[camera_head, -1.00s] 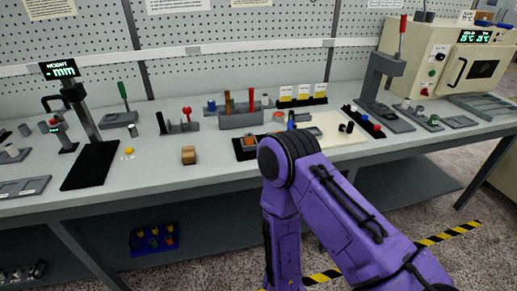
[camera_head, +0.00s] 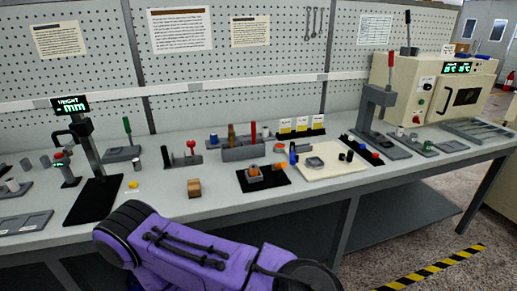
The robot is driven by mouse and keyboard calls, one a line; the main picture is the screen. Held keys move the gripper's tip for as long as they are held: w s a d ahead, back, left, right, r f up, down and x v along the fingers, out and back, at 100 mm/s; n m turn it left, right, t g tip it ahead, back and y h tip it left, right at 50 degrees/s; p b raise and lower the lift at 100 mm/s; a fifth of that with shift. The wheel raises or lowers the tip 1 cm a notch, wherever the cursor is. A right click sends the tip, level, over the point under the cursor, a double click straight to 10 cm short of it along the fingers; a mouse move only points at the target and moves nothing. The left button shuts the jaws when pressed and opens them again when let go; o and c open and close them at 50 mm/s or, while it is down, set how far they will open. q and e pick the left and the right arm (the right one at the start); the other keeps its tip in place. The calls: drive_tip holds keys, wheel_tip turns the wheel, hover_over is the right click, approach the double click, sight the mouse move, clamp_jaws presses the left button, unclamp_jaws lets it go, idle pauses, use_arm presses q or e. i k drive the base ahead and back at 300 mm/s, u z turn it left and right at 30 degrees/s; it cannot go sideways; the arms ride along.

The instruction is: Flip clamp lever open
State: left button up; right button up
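Several lever-like parts show on the bench, and I cannot tell for sure which is the clamp lever. A grey fixture with a green upright handle (camera_head: 127,126) stands at the back left. A small grey fixture (camera_head: 183,159) has a black upright and a red-knobbed lever (camera_head: 191,147). A blue upright part (camera_head: 292,152) stands beside a black mat (camera_head: 278,179) that bears an orange-topped fixture (camera_head: 254,171). My purple arm crosses the bottom of the view, in front of the bench edge. Neither of my grippers is in view.
A height gauge (camera_head: 85,150) stands on the left. A wooden block (camera_head: 194,188) sits near the front edge. A cream mat (camera_head: 330,166), a tall press (camera_head: 375,110) and a beige oven (camera_head: 430,90) lie to the right. Bare bench top shows between the fixtures.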

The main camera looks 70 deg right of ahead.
sight(279, 165)
drive_tip(key=i, duration=0.55)
drive_tip(key=z, duration=2.85)
